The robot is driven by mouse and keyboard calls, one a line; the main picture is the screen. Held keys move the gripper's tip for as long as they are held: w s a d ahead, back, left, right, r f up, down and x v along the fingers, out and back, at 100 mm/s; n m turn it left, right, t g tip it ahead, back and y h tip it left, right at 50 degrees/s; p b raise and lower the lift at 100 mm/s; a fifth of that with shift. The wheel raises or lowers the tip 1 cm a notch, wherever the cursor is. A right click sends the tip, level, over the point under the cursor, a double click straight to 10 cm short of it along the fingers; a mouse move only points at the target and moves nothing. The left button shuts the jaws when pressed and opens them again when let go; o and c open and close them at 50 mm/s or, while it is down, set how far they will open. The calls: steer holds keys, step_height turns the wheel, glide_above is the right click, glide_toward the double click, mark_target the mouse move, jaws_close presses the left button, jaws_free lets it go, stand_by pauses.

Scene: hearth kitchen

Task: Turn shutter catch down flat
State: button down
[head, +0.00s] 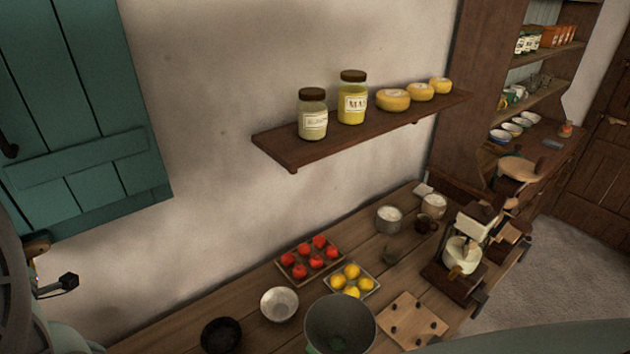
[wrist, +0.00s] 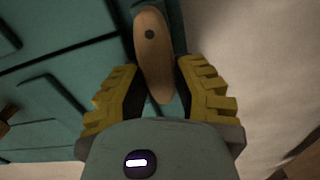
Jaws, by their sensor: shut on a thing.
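The shutter catch (wrist: 152,48) is a long wooden piece with rounded ends and a dark pivot dot. In the wrist view it stands nearly upright in the picture, slightly tilted, over the teal shutter's edge. My gripper (wrist: 158,78) has its two yellow ribbed fingers on either side of the catch's near end and is shut on it. The teal shutter (wrist: 70,75) fills the left of the wrist view. A teal plank shutter (head: 85,100) also hangs at the upper left of the head view. In the head view my gripper cannot be made out clearly.
A wall shelf (head: 345,135) with jars and yellow rounds juts out right of the shutter. Below, a wooden counter (head: 240,335) holds a tomato tray (head: 310,275), a lemon tray (head: 372,287), bowls and a large pot (head: 340,315). Bare wall (head: 230,200) lies between.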

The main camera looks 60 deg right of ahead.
steer(key=shift+d+f+n, duration=0.1)
steer(key=shift+f+n, duration=0.25)
steer(key=shift+n, duration=0.15)
steer(key=c, duration=0.7)
jaws_free()
steer(key=shift+r, duration=0.1)
steer(key=v, duration=1.2)
